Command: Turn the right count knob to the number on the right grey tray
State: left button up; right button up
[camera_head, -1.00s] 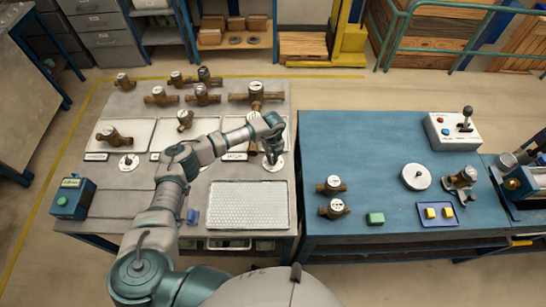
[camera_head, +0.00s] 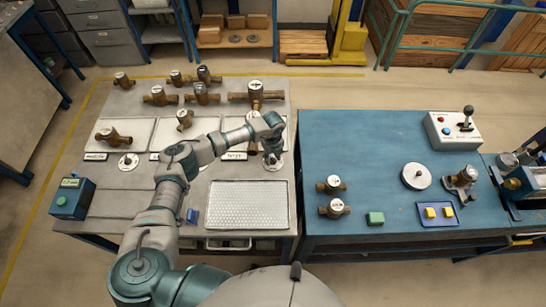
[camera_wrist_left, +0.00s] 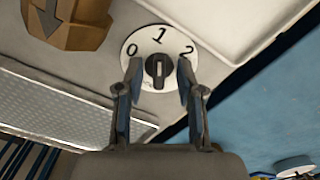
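The right count knob (camera_wrist_left: 158,70) is a dark knob with a white mark, on a white round dial (camera_wrist_left: 142,44) printed 0, 1 and 2. Its mark lies roughly towards the 1. My left gripper (camera_wrist_left: 160,66) is open, with one fingertip on each side of the knob; I cannot tell whether they touch it. In the head view my left gripper (camera_head: 272,152) points down over the right dial (camera_head: 273,166) and partly hides it. The right grey tray (camera_head: 276,124) is partly hidden by my arm, and I can read no number on it. My right gripper is not in view.
Several brass meters stand on the grey bench, one large one (camera_head: 256,95) behind my left gripper. A brass part (camera_wrist_left: 68,22) is close left of the dial in the wrist view. A blue table (camera_head: 350,140) adjoins on the right.

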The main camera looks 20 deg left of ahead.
aim_at(273, 159)
pick_arm(q)
jog(key=shift+r, duration=0.1)
notch_tip(273, 159, up, 12)
dwell(0.5)
jog(key=shift+f, duration=0.2)
